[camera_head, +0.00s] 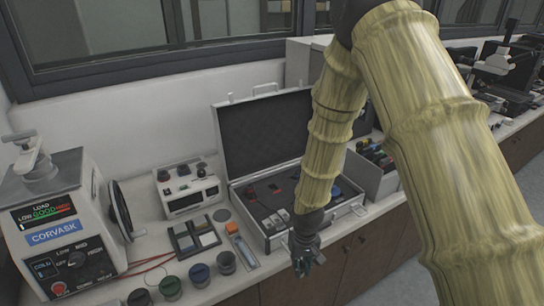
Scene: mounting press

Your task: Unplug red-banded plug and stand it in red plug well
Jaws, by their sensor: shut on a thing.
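My gripper (305,262) hangs at the lower middle, in front of the open case (352,207) and near the bench's front edge. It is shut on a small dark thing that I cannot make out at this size. I cannot tell any red band on it. Thin red leads (150,262) run over the bench from the right side of the mounting press (62,225) at the left. Small red bits (273,188) show in the case's dark insert. I cannot tell which of these is the red plug well.
Several dark cups, one green-rimmed (170,287) and one blue-rimmed (199,274), stand along the front. The case lid (264,132) stands upright. My arm hides part of the right-hand bench.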

